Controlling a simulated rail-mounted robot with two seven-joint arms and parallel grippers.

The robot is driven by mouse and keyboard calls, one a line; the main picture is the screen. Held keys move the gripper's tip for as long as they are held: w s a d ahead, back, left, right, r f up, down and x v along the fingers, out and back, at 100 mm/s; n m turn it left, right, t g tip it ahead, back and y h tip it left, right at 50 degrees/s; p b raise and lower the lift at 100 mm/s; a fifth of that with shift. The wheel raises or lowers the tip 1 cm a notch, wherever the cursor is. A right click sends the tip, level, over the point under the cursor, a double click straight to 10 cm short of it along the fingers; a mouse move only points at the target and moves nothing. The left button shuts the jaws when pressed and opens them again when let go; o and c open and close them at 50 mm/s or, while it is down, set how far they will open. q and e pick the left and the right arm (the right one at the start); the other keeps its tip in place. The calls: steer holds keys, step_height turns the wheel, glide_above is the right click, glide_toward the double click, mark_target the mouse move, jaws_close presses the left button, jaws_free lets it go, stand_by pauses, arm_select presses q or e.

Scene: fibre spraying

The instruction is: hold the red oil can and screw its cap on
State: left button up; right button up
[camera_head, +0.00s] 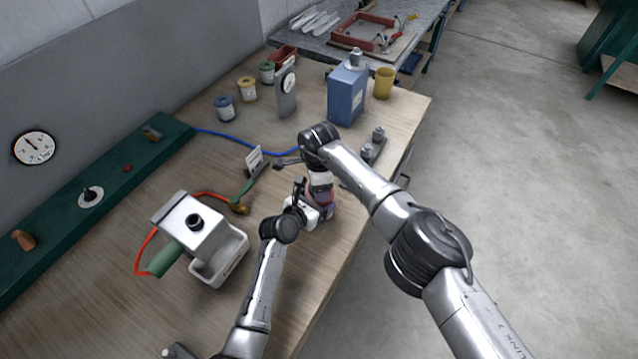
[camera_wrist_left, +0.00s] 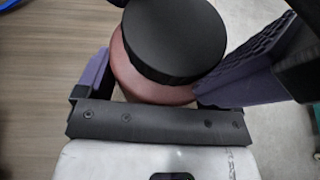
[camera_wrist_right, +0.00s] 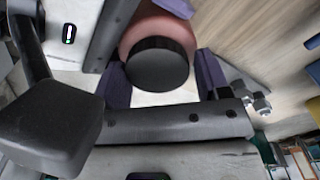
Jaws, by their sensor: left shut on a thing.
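The red oil can (camera_head: 327,198) stands near the bench's right edge, largely hidden by my grippers. Its round black cap (camera_wrist_left: 172,40) sits over the reddish top of the can in the left wrist view. My left gripper (camera_head: 311,208) is shut on the can, with its purple pads at the sides. My right gripper (camera_head: 319,178) is above the can. In the right wrist view its pads lie on either side of the black cap (camera_wrist_right: 158,65); I cannot tell whether they touch it. The thread under the cap is hidden.
A white box-shaped device (camera_head: 190,222) and a white tray (camera_head: 236,254) stand to the left. A blue canister (camera_head: 347,95) and a yellow cup (camera_head: 384,83) stand behind. Small metal fittings (camera_head: 372,147) lie right of the right gripper.

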steer(key=shift+o, duration=1.3)
steer(key=shift+s, duration=0.15)
steer(key=shift+r, duration=2.2)
steer(key=shift+c, duration=0.2)
steer(key=r, duration=0.1)
steer(key=w+r, duration=0.1)
steer(key=r, duration=0.1)
steer(key=shift+w+d+r+t, duration=0.15)
steer(key=shift+w+d+t, duration=0.15)
steer(key=shift+d, duration=0.1)
steer(key=shift+c, duration=0.2)
steer(key=n, duration=0.2)
steer(key=s+n, duration=0.1)
steer(key=n, duration=0.3)
steer(key=shift+s+a+r, duration=0.1)
steer(key=shift+s+a, duration=0.1)
steer(key=shift+a, duration=0.2)
steer(key=n, duration=0.3)
steer(key=shift+n, duration=0.3)
